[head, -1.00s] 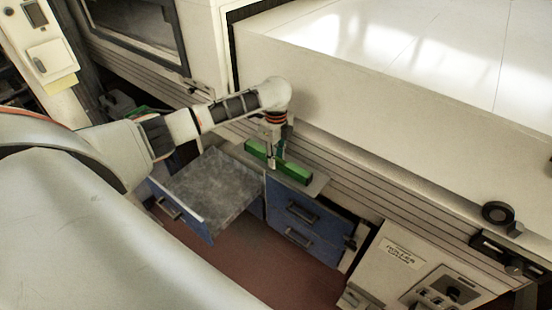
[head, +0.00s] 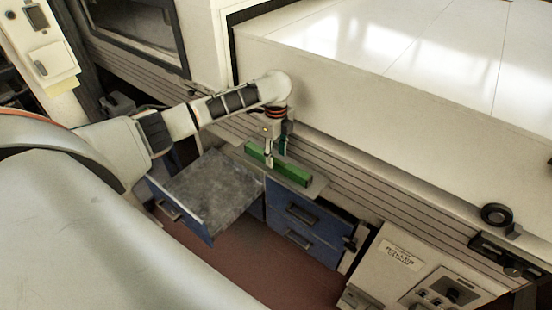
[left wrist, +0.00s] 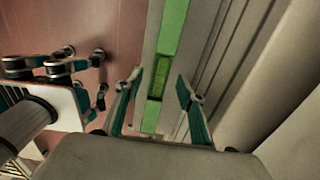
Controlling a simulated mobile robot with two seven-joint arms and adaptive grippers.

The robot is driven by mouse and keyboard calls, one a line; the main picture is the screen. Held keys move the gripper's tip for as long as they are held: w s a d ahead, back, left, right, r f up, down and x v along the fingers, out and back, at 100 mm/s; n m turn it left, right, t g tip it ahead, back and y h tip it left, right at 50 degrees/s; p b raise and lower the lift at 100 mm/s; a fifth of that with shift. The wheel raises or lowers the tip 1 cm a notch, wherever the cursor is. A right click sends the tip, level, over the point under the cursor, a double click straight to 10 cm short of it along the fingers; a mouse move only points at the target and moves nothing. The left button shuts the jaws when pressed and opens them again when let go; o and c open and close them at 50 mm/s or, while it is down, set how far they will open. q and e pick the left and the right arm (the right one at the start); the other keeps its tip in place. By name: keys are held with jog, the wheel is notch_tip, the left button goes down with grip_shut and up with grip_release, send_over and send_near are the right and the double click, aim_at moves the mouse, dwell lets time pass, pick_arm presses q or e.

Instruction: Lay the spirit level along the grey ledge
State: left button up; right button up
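The green spirit level (head: 292,176) lies along the grey ledge (head: 318,188) on top of the blue drawer unit, in the head view. My left gripper (head: 276,157) is over the level from above, left of its middle. In the left wrist view the level (left wrist: 174,30) runs between the two fingertips of the left gripper (left wrist: 160,84), with a small gap on each side. The left gripper is open. Dark and teal jointed parts at the left of the wrist view look like my right gripper (left wrist: 60,68); its fingers cannot be made out clearly.
An open blue drawer (head: 208,228) juts out left of the ledge. A slatted wall (head: 370,192) and the large cream housing (head: 350,110) stand close behind the ledge. A control box (head: 402,258) stands at the lower right. Red floor is clear below.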

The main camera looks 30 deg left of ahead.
aim_at(276, 159)
pick_arm(q)
notch_tip(276, 159, up, 10)
jog(key=shift+f+p, duration=0.15)
jog(key=shift+p, duration=0.3)
pick_arm(e)
jog(key=shift+s+d+f, duration=0.35)
jog(key=shift+s+d, duration=0.1)
jog(key=shift+d, duration=0.15)
